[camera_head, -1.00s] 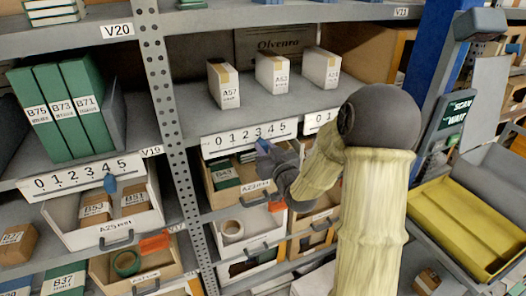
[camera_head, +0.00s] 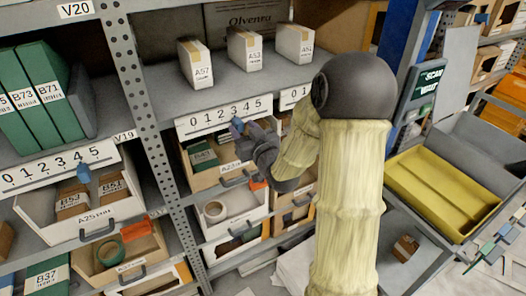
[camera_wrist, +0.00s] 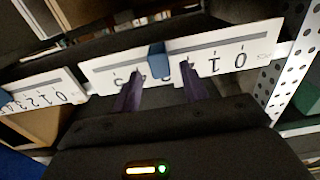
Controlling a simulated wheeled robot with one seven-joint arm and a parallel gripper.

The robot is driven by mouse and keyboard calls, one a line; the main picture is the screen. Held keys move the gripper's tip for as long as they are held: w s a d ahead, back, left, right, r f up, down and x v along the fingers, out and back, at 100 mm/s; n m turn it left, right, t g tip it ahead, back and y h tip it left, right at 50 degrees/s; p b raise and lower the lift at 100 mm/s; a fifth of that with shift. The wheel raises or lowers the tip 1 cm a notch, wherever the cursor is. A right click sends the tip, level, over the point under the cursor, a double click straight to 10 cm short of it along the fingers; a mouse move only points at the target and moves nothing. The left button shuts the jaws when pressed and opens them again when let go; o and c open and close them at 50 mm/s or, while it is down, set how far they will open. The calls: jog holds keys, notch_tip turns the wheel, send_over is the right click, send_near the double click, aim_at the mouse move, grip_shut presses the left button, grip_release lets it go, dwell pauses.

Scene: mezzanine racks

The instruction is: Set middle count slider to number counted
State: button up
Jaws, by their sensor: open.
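The middle count slider is a white strip numbered 0 to 5 (camera_head: 190,130) on the shelf edge, with a blue slider knob (camera_head: 236,127) close to the 3. In the wrist view the strip (camera_wrist: 110,75) appears upside down, and the blue knob (camera_wrist: 157,62) is near its middle. My gripper (camera_wrist: 160,80) is open, with its two dark fingers on either side of the knob; contact cannot be told. In the head view my gripper (camera_head: 250,138) is at the strip, partly hidden by my wrist. Three white boxes, A57 (camera_head: 195,66), A53 (camera_head: 244,50) and A51 (camera_head: 294,44), stand on the shelf above.
The left strip (camera_head: 40,175) has its blue knob (camera_head: 83,172) near 4. A third strip (camera_head: 290,98) at right is mostly hidden by my arm. Drawers, including A23 (camera_head: 225,172), lie just below. A perforated upright (camera_head: 150,130) stands left; a yellow tray (camera_head: 440,195) lies right.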

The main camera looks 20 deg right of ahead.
jog(key=s+d+b, duration=0.2)
jog(key=s+b, duration=1.3)
jog(key=shift+s+d, duration=0.15)
jog(key=shift+s, duration=0.15)
notch_tip(320, 180, down, 15)
jog(key=d+m+g+h, duration=0.1)
jog(key=m+g+h, duration=0.25)
jog(key=g, duration=0.35)
jog(key=s+a+f+n+g, duration=0.2)
jog(key=s+a+f+g, duration=0.5)
jog(key=f, duration=0.4)
notch_tip(320, 180, up, 22)
jog(key=s+g+p, duration=0.1)
jog(key=s+p, duration=0.1)
jog(key=p, duration=2)
jog(key=shift+d+r+y, duration=0.2)
jog(key=shift+d+y, duration=0.15)
jog(key=shift+d, duration=0.05)
